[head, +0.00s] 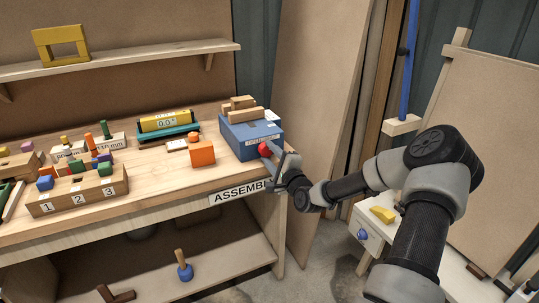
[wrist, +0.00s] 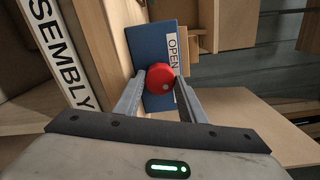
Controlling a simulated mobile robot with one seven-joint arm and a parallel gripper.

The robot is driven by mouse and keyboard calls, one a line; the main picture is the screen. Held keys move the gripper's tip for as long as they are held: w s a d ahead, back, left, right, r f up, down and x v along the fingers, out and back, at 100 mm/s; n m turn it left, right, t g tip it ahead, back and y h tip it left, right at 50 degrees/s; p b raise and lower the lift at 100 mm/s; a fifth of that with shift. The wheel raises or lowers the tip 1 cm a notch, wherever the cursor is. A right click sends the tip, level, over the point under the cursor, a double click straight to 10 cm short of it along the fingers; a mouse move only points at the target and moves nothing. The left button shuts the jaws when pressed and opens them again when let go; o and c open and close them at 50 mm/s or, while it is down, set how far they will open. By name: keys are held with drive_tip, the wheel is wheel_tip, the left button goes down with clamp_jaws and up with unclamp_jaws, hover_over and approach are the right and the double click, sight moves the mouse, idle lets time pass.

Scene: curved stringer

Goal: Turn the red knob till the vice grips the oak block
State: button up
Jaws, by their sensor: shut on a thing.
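The blue vice (head: 251,136) stands at the right end of the workbench, with wooden pieces on top. One of these, a tan block (head: 246,115), may be the oak block; I cannot tell whether the jaws touch it. The red knob (head: 265,149) is on the vice's front face. In the wrist view the red knob (wrist: 160,77) sits between my fingertips, beside an "OPEN" label (wrist: 173,50) on the blue face (wrist: 143,45). My gripper (head: 272,151) is shut on the knob; it also shows in the wrist view (wrist: 160,90). The knob's far side is hidden.
An orange block (head: 202,154) and a yellow level (head: 164,121) lie left of the vice. A numbered wooden holder (head: 78,196) with coloured pieces stands further left. A tall board (head: 318,100) leans behind the bench's right end. A yellow wedge (head: 382,214) lies on the right-hand cabinet.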

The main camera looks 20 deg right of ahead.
drive_tip(key=o, duration=1)
drive_tip(key=shift+o, duration=0.2)
